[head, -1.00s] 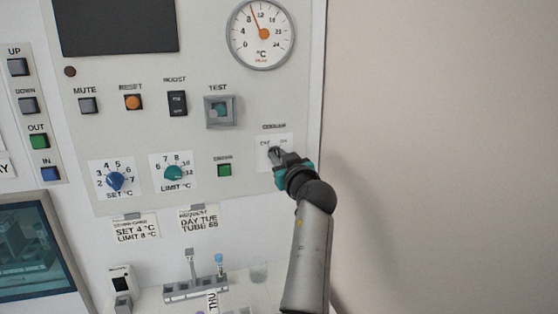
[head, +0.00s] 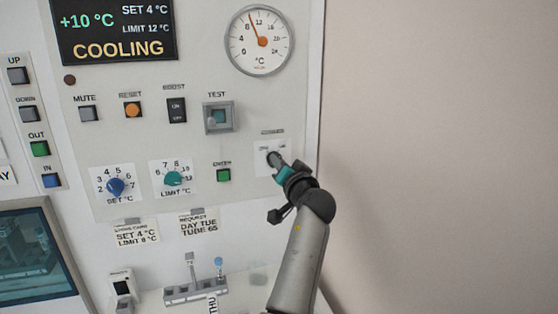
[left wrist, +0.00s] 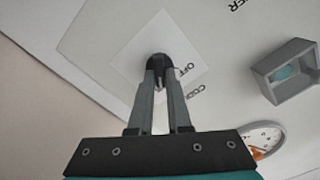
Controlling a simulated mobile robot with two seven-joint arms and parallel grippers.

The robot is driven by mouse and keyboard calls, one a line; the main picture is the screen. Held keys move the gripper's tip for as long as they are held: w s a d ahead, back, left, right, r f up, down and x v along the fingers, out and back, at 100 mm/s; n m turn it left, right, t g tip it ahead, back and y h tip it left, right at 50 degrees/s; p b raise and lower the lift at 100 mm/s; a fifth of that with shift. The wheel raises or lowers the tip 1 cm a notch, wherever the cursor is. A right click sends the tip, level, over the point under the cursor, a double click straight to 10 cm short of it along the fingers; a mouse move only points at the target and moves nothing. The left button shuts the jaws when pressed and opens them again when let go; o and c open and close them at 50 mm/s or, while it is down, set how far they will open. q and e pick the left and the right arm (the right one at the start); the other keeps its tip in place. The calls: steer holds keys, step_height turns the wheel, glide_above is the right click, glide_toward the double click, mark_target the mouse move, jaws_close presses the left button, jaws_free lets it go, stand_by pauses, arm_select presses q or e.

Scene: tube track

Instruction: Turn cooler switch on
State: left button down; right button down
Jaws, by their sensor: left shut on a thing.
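The cooler switch (head: 264,149) is a dark knob on a white plate at the right edge of the panel. It also shows in the left wrist view (left wrist: 158,62), with OFF lettering beside it. My left gripper (head: 273,158) is at the knob, its two fingers closed around it; they show in the left wrist view (left wrist: 159,78). The fingers hide much of the knob, so its exact pointing is hard to tell. The display (head: 117,30) is lit and reads +10 °C, SET 4 °C, LIMIT 12 °C, COOLING. My right gripper is not in view.
A TEST switch in a raised grey guard (head: 219,117) is left of and above the cooler switch. A round gauge (head: 260,41) is above. The SET knob (head: 115,187) and LIMIT knob (head: 174,179) are at left. A tube rack (head: 196,292) stands below. Plain wall is at right.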

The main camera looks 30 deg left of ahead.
arm_select(q)
steer(key=shift+r+m, duration=0.15)
steer(key=shift+m, duration=0.25)
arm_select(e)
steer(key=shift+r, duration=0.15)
arm_select(q)
steer(key=c, duration=0.9)
jaws_free()
steer(key=shift+o, duration=0.2)
steer(key=shift+f, duration=0.2)
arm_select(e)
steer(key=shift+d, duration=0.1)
